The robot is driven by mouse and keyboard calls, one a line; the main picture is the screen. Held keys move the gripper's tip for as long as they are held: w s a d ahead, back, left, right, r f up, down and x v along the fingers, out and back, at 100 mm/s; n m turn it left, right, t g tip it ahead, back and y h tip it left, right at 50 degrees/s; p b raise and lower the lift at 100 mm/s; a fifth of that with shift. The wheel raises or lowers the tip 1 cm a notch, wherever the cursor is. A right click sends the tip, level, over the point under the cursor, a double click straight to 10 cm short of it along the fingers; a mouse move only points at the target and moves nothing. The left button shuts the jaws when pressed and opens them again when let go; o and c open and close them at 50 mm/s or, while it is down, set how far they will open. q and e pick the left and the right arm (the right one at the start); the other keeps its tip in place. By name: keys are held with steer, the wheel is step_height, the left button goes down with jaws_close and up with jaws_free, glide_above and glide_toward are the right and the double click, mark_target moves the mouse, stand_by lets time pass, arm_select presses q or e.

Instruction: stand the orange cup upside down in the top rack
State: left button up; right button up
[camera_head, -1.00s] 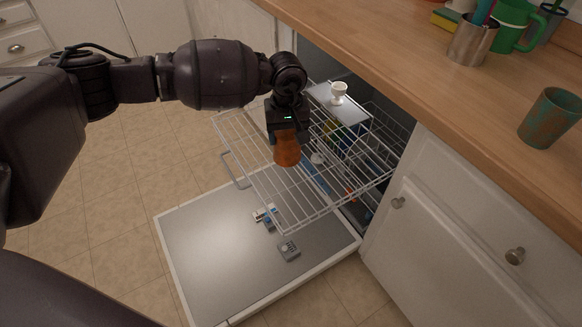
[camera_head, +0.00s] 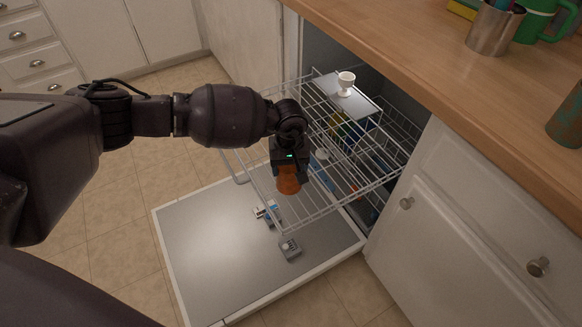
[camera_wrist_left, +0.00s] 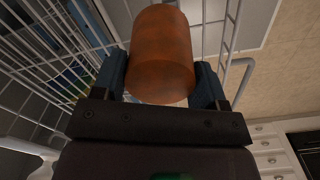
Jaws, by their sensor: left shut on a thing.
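My left gripper (camera_head: 287,166) points down over the pulled-out top rack (camera_head: 334,201) and is shut on the orange cup (camera_head: 288,182). In the left wrist view the orange cup (camera_wrist_left: 162,55) sits between the two blue-grey fingers (camera_wrist_left: 162,88). The cup hangs below the gripper at about the level of the rack wires. I cannot tell whether it touches them, nor which end is its mouth. My right gripper is not in view.
A white egg cup (camera_head: 345,82) stands on a flat shelf (camera_head: 351,103) at the rack's back. The open dishwasher door (camera_head: 207,256) lies below. The wooden counter (camera_head: 440,60) holds a metal tin (camera_head: 493,30), green mug (camera_head: 536,20) and teal-brown cup (camera_head: 568,120).

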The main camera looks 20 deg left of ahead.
arm_select(q)
steer(key=shift+f, duration=0.5)
steer(key=shift+r, duration=0.1)
steer(key=o, duration=0.9)
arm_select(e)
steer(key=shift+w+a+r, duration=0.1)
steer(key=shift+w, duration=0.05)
